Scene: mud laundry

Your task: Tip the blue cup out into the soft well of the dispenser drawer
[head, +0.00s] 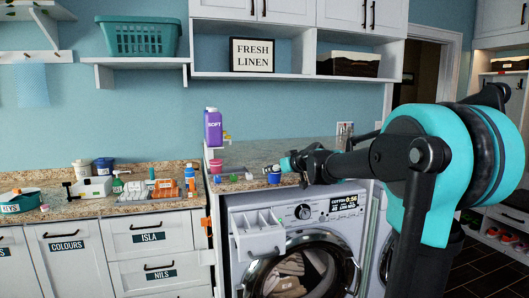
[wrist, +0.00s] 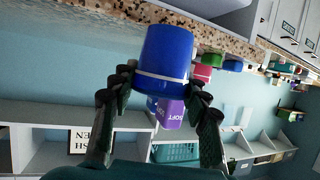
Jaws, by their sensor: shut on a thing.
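The blue cup (head: 274,176) is at the front edge of the counter above the washing machine. My gripper (head: 288,166) reaches it from the right and is shut on it. In the wrist view, the blue cup (wrist: 165,58), with a pale band, sits between my two fingers (wrist: 162,88). Whether it touches the counter, and what it holds, cannot be seen. The dispenser drawer (head: 258,246) is pulled out below and left of the cup, with its wells open at the top. No well marking is readable.
A purple SOFT bottle (head: 213,127) stands at the back left of this counter. A pink cup (head: 215,167) and small green items stand left of the blue cup. The washer's round door (head: 345,270) is below. The air in front of the drawer looks clear.

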